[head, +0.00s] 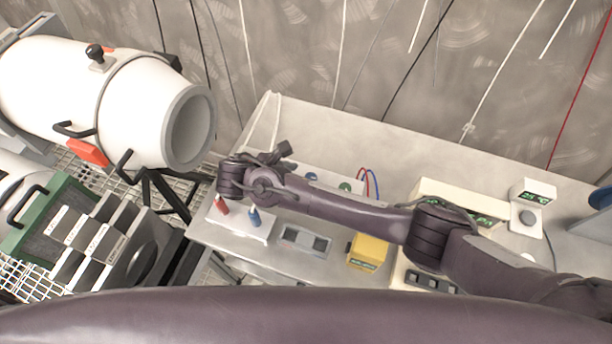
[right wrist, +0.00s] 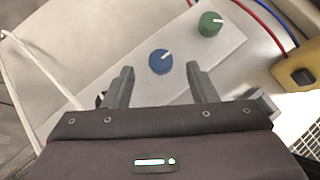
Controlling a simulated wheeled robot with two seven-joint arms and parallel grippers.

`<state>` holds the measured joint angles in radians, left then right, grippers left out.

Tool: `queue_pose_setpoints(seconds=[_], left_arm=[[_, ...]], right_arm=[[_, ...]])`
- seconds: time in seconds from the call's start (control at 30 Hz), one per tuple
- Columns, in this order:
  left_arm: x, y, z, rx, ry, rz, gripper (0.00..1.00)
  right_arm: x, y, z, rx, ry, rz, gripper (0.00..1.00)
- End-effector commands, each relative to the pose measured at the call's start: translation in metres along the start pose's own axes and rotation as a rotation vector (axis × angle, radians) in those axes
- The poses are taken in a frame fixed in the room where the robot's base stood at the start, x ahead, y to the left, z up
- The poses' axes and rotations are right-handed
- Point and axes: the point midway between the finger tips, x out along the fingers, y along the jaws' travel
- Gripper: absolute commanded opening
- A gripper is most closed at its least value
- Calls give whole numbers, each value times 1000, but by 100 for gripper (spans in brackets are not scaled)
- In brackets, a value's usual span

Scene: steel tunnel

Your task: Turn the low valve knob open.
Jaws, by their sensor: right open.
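A blue knob (right wrist: 161,62) with a white pointer mark and a green knob (right wrist: 210,24) with a similar mark sit on a pale panel (right wrist: 232,42). In the head view the blue knob (head: 312,176) and green knob (head: 345,186) show just behind my right arm. No readable label shows which is the low valve knob. My right gripper (right wrist: 160,72) is open and empty. In the wrist view the blue knob appears between its fingertips; contact is not visible. In the head view the right gripper (head: 276,154) is above the bench's left part. My left gripper is out of view.
The bench (head: 400,150) also carries a plate with red and blue levers (head: 255,217), a grey box (head: 304,241), a yellow box (head: 368,251) and a display unit (head: 533,193). A white cylinder (head: 140,110) and a grey rack stand left. Cables hang behind.

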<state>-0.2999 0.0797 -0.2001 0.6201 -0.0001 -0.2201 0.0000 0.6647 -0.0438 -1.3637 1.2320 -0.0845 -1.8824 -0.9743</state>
Motion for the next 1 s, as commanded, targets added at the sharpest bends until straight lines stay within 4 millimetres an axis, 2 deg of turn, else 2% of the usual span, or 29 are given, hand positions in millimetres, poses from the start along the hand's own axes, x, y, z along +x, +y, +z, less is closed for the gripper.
queue_pose_setpoints(seconds=[0.1, 0.3, 1.0], left_arm=[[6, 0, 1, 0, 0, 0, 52], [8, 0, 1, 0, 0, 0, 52], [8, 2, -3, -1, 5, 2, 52]], right_arm=[[-18, 1, -1, 1, 1, 2, 52], [-32, 0, 0, 0, 0, 0, 52], [-33, 0, 0, 0, 0, 0, 52]])
